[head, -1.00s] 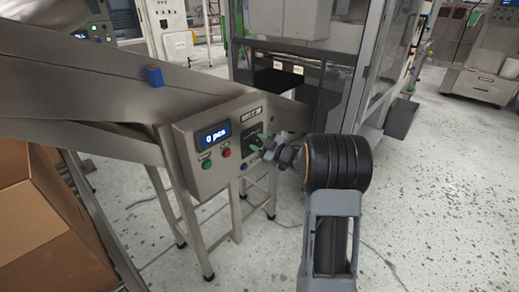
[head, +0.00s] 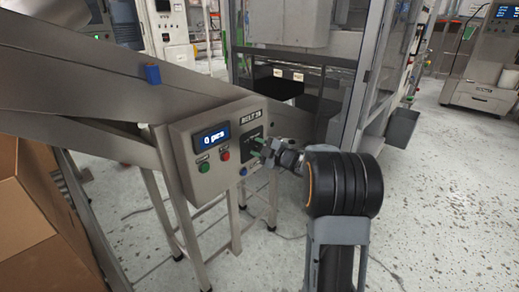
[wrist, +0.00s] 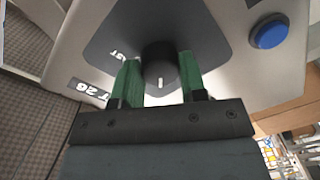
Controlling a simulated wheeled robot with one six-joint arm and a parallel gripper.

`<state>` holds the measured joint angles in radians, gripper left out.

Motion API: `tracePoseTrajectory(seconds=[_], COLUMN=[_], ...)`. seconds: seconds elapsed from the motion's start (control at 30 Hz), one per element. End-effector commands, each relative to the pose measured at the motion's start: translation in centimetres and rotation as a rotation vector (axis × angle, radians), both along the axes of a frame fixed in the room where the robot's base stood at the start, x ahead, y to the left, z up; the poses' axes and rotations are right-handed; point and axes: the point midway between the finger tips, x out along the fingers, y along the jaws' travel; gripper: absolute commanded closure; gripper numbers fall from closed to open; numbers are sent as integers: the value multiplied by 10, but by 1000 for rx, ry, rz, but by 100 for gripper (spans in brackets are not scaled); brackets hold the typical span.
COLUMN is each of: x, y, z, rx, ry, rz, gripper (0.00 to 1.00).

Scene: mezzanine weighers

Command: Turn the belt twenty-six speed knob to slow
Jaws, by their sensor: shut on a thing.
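The control box (head: 203,180) labelled BELT 26 is mounted on the conveyor's side, with a lit "0 pcs" display (head: 212,137). The black speed knob (wrist: 160,68) sits on a dark plate (wrist: 115,40) and has a white pointer mark. My gripper (wrist: 161,77) is shut on the knob, with a green finger on each side of it. In the head view my gripper (head: 262,146) is at the plate and hides most of the knob. Part of the plate's lettering shows in the wrist view, but the slow mark cannot be made out.
A green button (head: 204,168), a red button (head: 225,155) and a blue button (head: 243,171) are on the box; the blue one (wrist: 269,33) is near the plate. Cardboard boxes (head: 40,225) are at left.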

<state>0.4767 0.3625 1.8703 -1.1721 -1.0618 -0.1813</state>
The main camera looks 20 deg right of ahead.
Motion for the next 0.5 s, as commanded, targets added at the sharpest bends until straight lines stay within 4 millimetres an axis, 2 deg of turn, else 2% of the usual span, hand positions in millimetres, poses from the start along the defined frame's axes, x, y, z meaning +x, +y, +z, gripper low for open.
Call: tracePoseTrajectory(seconds=[0.27, 0.3, 0.5], x=[0, 0, 0], y=[-1, -1, 0], z=[1, 1, 0], rx=[-3, -3, -2], ry=[-2, -2, -1], rz=[-1, -1, 0], gripper=[85, 57, 38])
